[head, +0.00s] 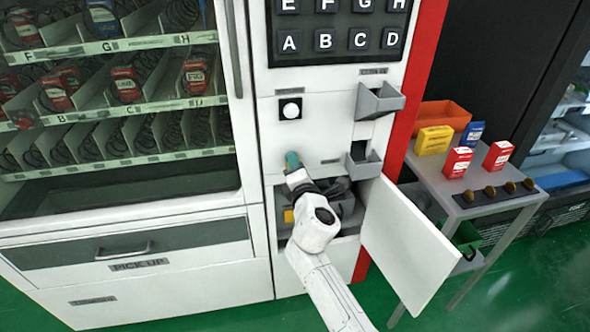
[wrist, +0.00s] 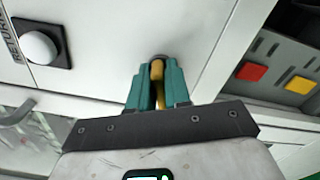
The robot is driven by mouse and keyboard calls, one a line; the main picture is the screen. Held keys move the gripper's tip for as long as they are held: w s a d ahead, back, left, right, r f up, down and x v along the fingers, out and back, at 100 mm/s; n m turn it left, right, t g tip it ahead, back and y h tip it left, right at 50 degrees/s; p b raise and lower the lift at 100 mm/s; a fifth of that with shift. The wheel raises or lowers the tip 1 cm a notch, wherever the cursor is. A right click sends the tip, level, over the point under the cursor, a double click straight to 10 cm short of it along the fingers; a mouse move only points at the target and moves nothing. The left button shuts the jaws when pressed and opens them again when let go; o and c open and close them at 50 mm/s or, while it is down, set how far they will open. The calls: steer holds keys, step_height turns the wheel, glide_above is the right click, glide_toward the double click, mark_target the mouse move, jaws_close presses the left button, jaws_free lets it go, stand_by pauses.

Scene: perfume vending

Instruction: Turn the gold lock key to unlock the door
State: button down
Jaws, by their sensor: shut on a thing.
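The gold lock key (wrist: 157,72) shows in the wrist view between the teal fingertips of my gripper (wrist: 157,88), at a round dark lock on the white front panel. My gripper is shut on the key. In the head view my gripper (head: 292,160) is at the panel below the white round button, and the key is hidden there. A small white door (head: 408,250) stands swung open at the lower right of the vending machine.
The white return button (wrist: 40,48) is on the panel. The open compartment holds a red button (wrist: 250,72) and a yellow button (wrist: 297,86). A grey side table (head: 480,205) with boxes and coins stands at right. A grey tray (head: 378,101) juts out above.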

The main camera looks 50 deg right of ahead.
steer(key=m, duration=0.1)
steer(key=m+b, duration=0.1)
steer(key=m, duration=0.1)
steer(key=m+b, duration=0.1)
steer(key=shift+f+m, duration=0.25)
steer(key=shift+m, duration=0.15)
stand_by(0.4)
steer(key=c, duration=1.2)
jaws_free()
steer(key=shift+r, duration=0.1)
steer(key=shift+o, duration=0.2)
steer(key=b+v, duration=0.1)
steer(key=v, duration=1)
